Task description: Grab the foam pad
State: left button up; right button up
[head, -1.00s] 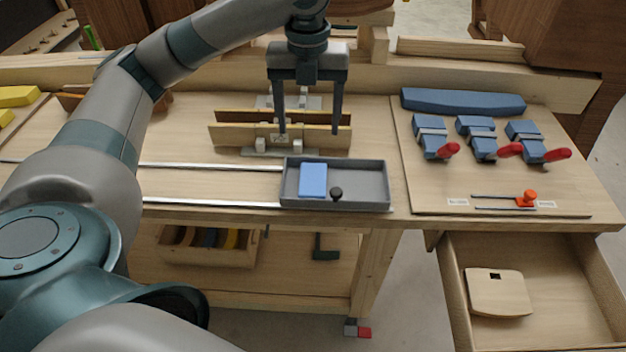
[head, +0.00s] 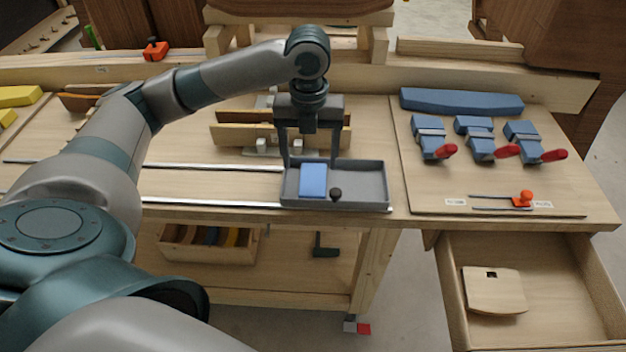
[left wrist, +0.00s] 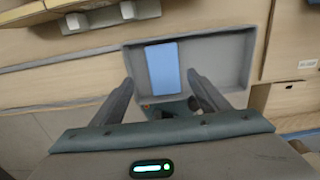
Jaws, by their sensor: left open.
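The foam pad (head: 313,180) is a light blue block lying in the left part of a grey tray (head: 363,203) at the front edge of the workbench. In the left wrist view the pad (left wrist: 162,68) shows ahead of and between the two open fingers (left wrist: 160,82). The gap between fingers and pad is hard to judge. My right gripper is not seen.
Wooden jaws (head: 235,134) stand behind the tray, and metal rails (head: 215,204) run to its left. Blue clamps with red handles (head: 475,138) lie on a board to the right. An open drawer (head: 565,285) holds a wooden piece.

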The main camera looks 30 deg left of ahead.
aim_at(313, 178)
pick_arm(q)
jog(key=shift+f, duration=0.1)
jog(key=shift+d+f+p, duration=0.1)
jog(key=shift+f+p, duration=0.2)
jog(key=shift+p, duration=0.1)
jog(key=f, duration=0.1)
jog(key=f+p, duration=0.1)
jog(key=f, duration=0.1)
jog(key=shift+d, duration=0.3)
jog(key=shift+f+p, duration=0.3)
jog(key=shift+f, duration=0.4)
jog(key=shift+c, duration=0.6)
jog(key=c, duration=1)
